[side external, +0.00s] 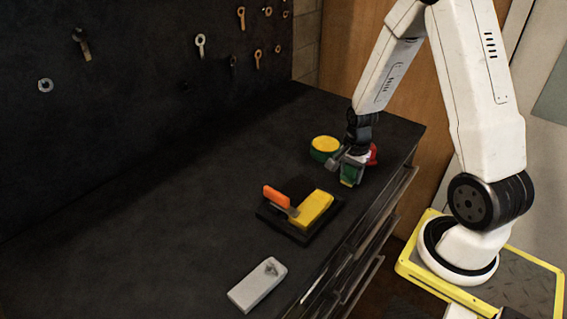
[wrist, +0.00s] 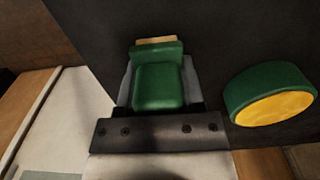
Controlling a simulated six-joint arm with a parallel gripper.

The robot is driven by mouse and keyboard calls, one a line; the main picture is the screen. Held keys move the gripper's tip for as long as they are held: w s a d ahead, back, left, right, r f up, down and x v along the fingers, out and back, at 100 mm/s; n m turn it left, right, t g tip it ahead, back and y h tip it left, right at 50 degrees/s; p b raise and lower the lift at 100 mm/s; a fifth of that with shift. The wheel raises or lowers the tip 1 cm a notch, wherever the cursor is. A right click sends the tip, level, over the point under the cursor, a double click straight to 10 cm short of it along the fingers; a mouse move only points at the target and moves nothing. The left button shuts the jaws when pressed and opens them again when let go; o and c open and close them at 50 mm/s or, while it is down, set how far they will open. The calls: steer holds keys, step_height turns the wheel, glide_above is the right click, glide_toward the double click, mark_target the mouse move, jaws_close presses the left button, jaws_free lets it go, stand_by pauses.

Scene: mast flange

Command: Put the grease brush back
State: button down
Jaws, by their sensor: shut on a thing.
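My gripper (side external: 349,160) points down over the far right part of the dark bench, shut on a green block-like thing with a yellowish end, which I take for the grease brush (side external: 349,174). In the wrist view the brush (wrist: 159,87) sits between the two grey fingers of my gripper (wrist: 158,85), its tan end (wrist: 156,41) pointing away from the palm. I cannot tell if the brush touches the bench. A round green tin with a yellow top (side external: 325,146) stands just left of my gripper; it also shows in the wrist view (wrist: 270,96), apart from the brush.
A red thing (side external: 373,154) is partly hidden behind my gripper. A dark tray (side external: 302,238) holds a yellow block (side external: 316,208) and an orange-handled tool (side external: 277,196). A pale grey block (side external: 257,284) lies near the front edge. The bench's left side is clear.

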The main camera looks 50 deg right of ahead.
steer(key=shift+f, duration=0.1)
steer(key=shift+c, duration=1)
jaws_free()
steer(key=shift+r, duration=6.1)
